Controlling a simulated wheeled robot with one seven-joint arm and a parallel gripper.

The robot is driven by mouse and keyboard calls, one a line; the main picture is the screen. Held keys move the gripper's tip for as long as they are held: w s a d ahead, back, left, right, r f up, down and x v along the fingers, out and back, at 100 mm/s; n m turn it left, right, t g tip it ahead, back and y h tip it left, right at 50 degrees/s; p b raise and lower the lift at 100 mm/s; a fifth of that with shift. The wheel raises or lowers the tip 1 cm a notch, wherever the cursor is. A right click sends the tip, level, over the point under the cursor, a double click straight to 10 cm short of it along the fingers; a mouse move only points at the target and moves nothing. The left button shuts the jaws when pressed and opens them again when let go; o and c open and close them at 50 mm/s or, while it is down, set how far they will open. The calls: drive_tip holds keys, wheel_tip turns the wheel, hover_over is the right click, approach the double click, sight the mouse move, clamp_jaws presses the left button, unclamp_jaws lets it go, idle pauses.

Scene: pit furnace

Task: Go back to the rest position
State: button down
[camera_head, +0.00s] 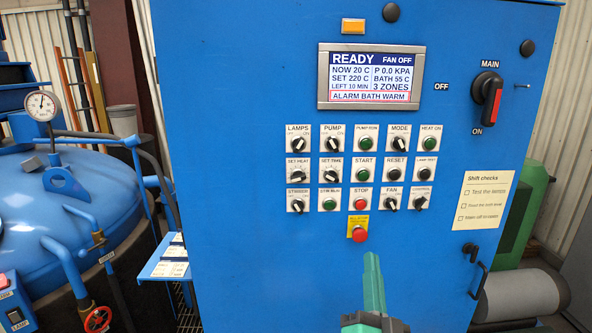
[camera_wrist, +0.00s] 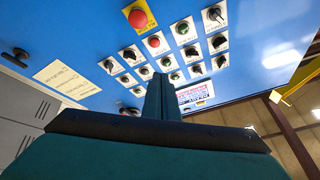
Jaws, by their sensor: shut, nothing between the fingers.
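My gripper (camera_head: 373,272) is green and points up in front of the lower part of the blue control cabinet (camera_head: 240,180). Its fingers are together with nothing between them. In the head view the fingertips are just below and right of the red emergency button (camera_head: 360,236) on its yellow plate. The wrist view shows the closed fingers (camera_wrist: 161,82) against the panel, with the red button (camera_wrist: 138,18) at upper left. I cannot tell the exact gap between the fingers and the panel.
The display (camera_head: 383,77) reads READY, FAN OFF and ALARM BATH WARM. Several knobs and buttons fill the panel. A main switch (camera_head: 487,100) and a door handle (camera_head: 476,270) stick out at right. A small shelf (camera_head: 165,262) and a blue furnace vessel (camera_head: 60,210) stand left.

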drive_tip(key=s+a+f+n+g, duration=0.1)
drive_tip(key=s+a+f, duration=0.3)
drive_tip(key=f, duration=0.5)
drive_tip(key=s+a+f+n+g, duration=0.1)
drive_tip(key=s+f+g, duration=0.1)
drive_tip(key=s+f, duration=0.45)
drive_tip(key=s+a+f+n+g, duration=0.1)
drive_tip(key=s+a+f, duration=0.2)
drive_tip(key=f, duration=0.8)
drive_tip(key=s+a+f+n+g, duration=0.1)
drive_tip(key=s+a+f+n, duration=0.1)
drive_tip(key=s, duration=0.6)
drive_tip(key=s+a+f+n+g+y, duration=0.1)
drive_tip(key=s+f, duration=0.3)
drive_tip(key=s, duration=0.5)
drive_tip(key=s+a+f+n+g+y, duration=0.1)
drive_tip(key=s+a+f+n, duration=0.1)
drive_tip(key=s, duration=0.6)
drive_tip(key=shift+s+a+f+n, duration=0.3)
drive_tip(key=shift+a+f, duration=0.25)
drive_tip(key=shift+a, duration=0.5)
